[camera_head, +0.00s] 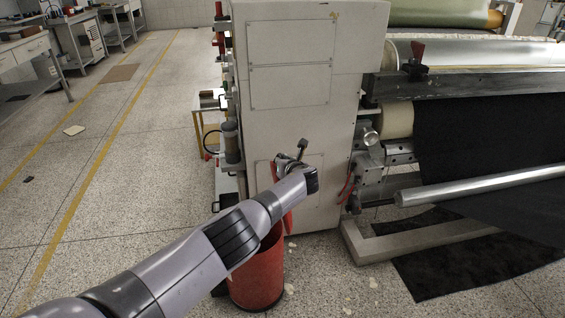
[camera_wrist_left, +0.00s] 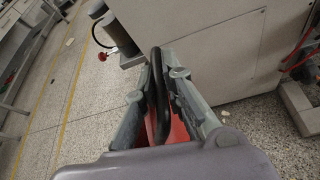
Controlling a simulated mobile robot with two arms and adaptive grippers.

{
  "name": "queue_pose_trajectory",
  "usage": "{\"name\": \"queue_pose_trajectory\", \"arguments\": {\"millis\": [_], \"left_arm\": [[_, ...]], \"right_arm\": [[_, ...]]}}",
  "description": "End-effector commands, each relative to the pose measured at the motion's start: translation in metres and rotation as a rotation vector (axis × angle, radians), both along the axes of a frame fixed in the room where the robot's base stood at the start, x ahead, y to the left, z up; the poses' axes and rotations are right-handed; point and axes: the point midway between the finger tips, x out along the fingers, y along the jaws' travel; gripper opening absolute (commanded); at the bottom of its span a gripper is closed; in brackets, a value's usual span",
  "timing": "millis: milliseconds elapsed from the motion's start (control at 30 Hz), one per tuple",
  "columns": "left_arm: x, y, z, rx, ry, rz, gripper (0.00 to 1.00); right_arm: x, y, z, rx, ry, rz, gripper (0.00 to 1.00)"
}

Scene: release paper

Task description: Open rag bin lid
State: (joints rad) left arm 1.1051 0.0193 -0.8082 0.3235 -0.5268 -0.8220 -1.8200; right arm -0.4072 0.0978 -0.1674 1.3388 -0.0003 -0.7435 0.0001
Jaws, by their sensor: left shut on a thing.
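The red rag bin (camera_head: 257,280) stands on the floor beside the large grey machine, partly covered by my left arm. A red part, apparently its lid (camera_head: 289,222), shows steeply tilted just past my wrist. My left gripper (camera_head: 286,160) is above the bin, close to the machine's side. In the left wrist view, my left gripper (camera_wrist_left: 158,62) is shut on a dark, curved edge that looks like the lid's rim (camera_wrist_left: 157,88). Red surface shows below it between the fingers. My arm hides most of the bin's mouth. My right gripper is out of view.
The grey machine cabinet (camera_head: 290,100) rises directly behind the gripper. Rollers with black sheet (camera_head: 480,130) extend right, with a grey floor frame (camera_head: 415,235) below. Open floor with yellow lines (camera_head: 110,150) lies left. Workbenches (camera_head: 30,50) stand far left.

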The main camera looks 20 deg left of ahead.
Motion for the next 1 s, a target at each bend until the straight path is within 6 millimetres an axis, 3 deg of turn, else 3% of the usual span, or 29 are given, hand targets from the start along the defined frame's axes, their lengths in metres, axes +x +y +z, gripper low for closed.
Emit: {"name": "queue_pose_trajectory", "arguments": {"millis": [267,300,600,1000], "left_arm": [[0.0014,-0.0001,0.0031,0.001,-0.005,-0.001,0.0],[0.0013,0.0,0.0031,0.001,-0.005,-0.001,0.11],[0.0006,-0.0001,0.0013,0.0,-0.002,-0.001,0.3],[-0.0007,-0.0019,0.0004,-0.001,-0.001,-0.002,0.3]], "right_arm": [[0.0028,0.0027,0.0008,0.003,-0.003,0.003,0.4],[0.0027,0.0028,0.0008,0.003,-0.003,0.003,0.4],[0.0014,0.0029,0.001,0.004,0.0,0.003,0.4],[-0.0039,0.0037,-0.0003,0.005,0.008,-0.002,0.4]]}}
